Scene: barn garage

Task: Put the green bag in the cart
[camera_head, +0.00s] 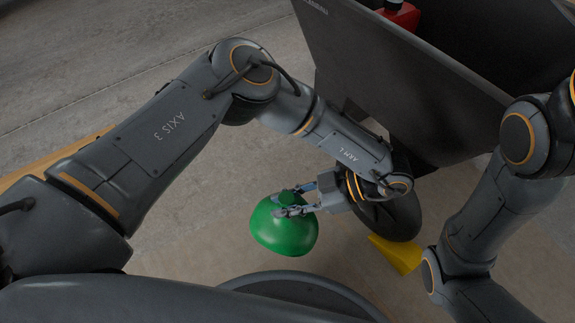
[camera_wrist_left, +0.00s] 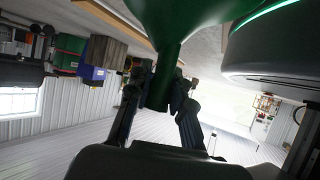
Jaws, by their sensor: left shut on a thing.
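The green bag (camera_head: 284,232) hangs from my left gripper (camera_head: 283,203) in the head view. The gripper is shut on the bag's narrow neck. In the left wrist view the bag (camera_wrist_left: 188,22) fills the top middle, and its neck sits between the two fingers (camera_wrist_left: 160,95). The dark cart (camera_head: 400,75) stands at the upper right of the head view, with its tray wall facing me. The bag is outside the cart, on the near side and lower left of its tray. My right arm shows at the right edge, but its gripper is out of view.
A red object (camera_head: 402,14) lies inside the cart's tray. A black wheel (camera_head: 392,216) and a yellow wedge (camera_head: 396,254) are beneath the cart, close to my left gripper. Bare concrete floor (camera_head: 190,215) lies left of the bag.

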